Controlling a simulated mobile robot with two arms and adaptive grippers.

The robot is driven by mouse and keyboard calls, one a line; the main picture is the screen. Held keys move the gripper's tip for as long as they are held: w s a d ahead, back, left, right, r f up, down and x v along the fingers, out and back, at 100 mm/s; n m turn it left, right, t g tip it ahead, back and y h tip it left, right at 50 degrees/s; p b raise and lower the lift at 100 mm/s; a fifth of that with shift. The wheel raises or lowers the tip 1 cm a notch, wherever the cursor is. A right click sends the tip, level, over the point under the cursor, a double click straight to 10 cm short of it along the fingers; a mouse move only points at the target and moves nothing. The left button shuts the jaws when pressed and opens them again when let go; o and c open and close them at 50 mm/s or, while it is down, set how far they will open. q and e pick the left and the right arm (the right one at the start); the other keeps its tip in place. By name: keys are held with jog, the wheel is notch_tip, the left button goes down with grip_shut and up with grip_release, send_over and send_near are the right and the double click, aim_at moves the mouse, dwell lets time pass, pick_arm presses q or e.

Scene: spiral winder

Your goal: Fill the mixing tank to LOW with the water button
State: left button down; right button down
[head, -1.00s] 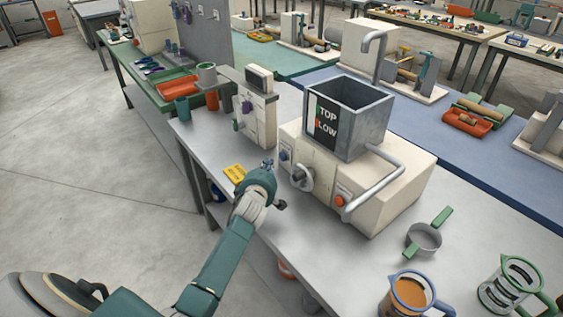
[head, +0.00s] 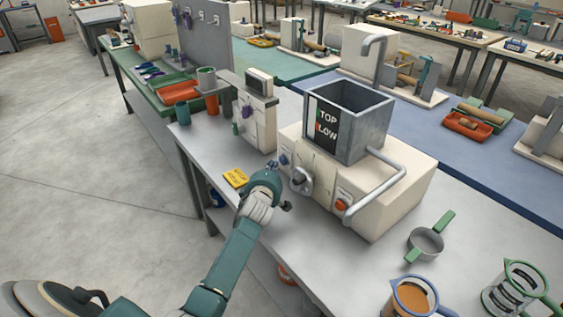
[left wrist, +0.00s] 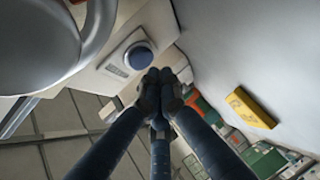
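The mixing tank (head: 372,128) is an open grey metal box on a cream machine (head: 400,190). Its dark level plate (head: 326,126) reads TOP and LOW. No liquid shows inside the part of the tank I can see. A blue button (head: 284,159) is on the machine's front face, left of a grey round valve (head: 301,180). The button also shows in the left wrist view (left wrist: 139,56). My left gripper (head: 273,169) is shut and empty, its dark fingertips (left wrist: 162,82) together close to the button. I cannot tell whether they touch it. My right gripper is out of view.
A yellow sign (head: 235,178) lies left of my gripper. A green-handled strainer (head: 427,243) and two jugs stand at the bench's front right.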

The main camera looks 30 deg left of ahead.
pick_arm(q)
jog(key=shift+w, duration=0.1)
dwell(0.7)
jog(key=shift+w+d+b, duration=0.15)
jog(key=shift+w+b, duration=0.15)
jog(key=shift+w+d+b, duration=0.2)
jog(key=shift+w+b, duration=0.1)
jog(key=shift+w, duration=0.1)
dwell(6.6)
